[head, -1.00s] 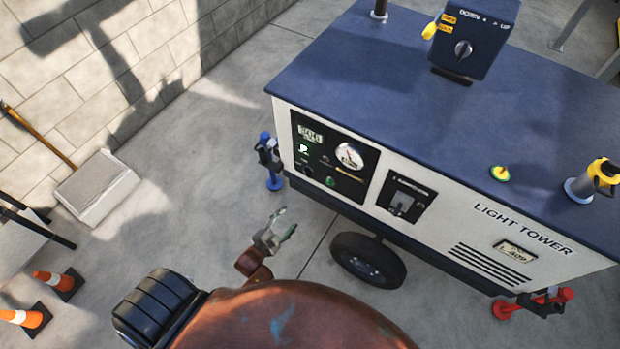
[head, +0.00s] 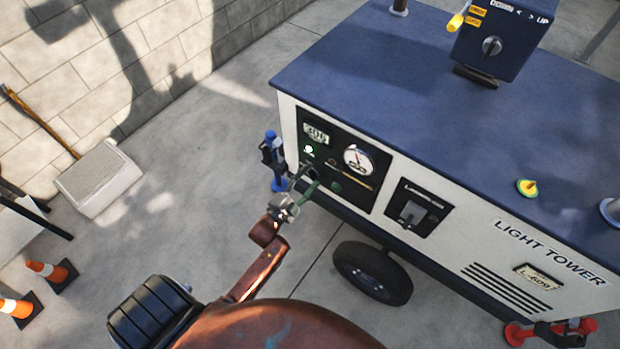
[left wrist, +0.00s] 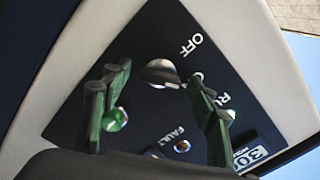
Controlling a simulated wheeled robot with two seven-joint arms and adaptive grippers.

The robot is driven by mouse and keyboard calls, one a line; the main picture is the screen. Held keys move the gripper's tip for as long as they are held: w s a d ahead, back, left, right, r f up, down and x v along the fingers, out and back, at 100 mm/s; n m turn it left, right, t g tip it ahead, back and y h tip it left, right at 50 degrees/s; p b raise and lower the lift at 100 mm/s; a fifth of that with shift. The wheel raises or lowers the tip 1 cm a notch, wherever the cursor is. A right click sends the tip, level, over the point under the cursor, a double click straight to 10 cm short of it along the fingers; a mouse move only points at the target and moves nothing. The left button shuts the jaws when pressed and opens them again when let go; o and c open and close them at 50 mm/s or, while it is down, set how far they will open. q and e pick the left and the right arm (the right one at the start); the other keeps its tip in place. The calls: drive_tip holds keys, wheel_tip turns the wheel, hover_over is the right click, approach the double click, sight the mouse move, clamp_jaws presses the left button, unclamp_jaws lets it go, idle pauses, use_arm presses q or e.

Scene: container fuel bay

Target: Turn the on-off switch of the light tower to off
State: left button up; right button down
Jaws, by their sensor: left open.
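The light tower (head: 470,225) is a white and blue trailer unit at the right of the head view, with a black control panel (head: 343,158) at its left end. In the left wrist view the round switch knob (left wrist: 160,72) sits on this panel near the word OFF. Its pale bar end seems to point toward a second label, partly hidden by a finger, rather than straight at OFF. My left gripper (head: 303,187) is open close in front of the panel. Its green fingers (left wrist: 160,105) stand on either side below the knob, with no clear contact. My right gripper is not in view.
Near the knob are a green lamp (left wrist: 115,118), a FAULT lamp (left wrist: 182,146) and a display (left wrist: 252,156). A blue jack (head: 276,172) stands beside the corner; cones (head: 50,272) stand left.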

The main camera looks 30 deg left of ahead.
use_arm(q)
drive_tip(key=shift+c, duration=0.7)
drive_tip(key=c, duration=1)
drive_tip(key=n+p, duration=0.5)
drive_tip(key=n, duration=0.1)
drive_tip(key=shift+r, duration=0.15)
drive_tip(key=shift+n+p, duration=0.4)
drive_tip(key=shift+n, duration=0.7)
drive_tip(key=shift+n+p, duration=0.75)
drive_tip(key=shift+n, duration=1.05)
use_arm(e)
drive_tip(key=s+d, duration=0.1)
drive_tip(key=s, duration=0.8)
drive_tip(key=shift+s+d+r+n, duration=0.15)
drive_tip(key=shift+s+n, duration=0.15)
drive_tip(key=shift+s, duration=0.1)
use_arm(q)
drive_tip(key=shift+f, duration=0.2)
